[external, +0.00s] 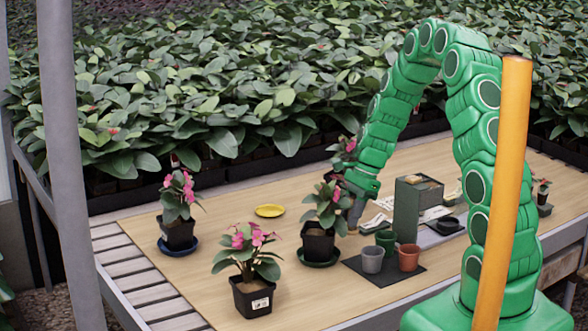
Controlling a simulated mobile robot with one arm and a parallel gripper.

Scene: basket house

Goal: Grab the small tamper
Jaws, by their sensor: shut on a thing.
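My gripper (354,212) is at the end of the green arm, low over the middle of the table. It is beside the right side of a pink-flowered potted plant (318,242), whose leaves partly cover it. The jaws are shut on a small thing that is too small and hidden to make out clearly. I cannot pick out the small tamper for certain anywhere else in view.
Right of my gripper stand a dark green box (406,212) and grey (373,259), green (386,241) and terracotta (408,258) pots on a dark mat (384,279). More potted plants (254,285) (178,231) and a yellow saucer (269,211) are left.

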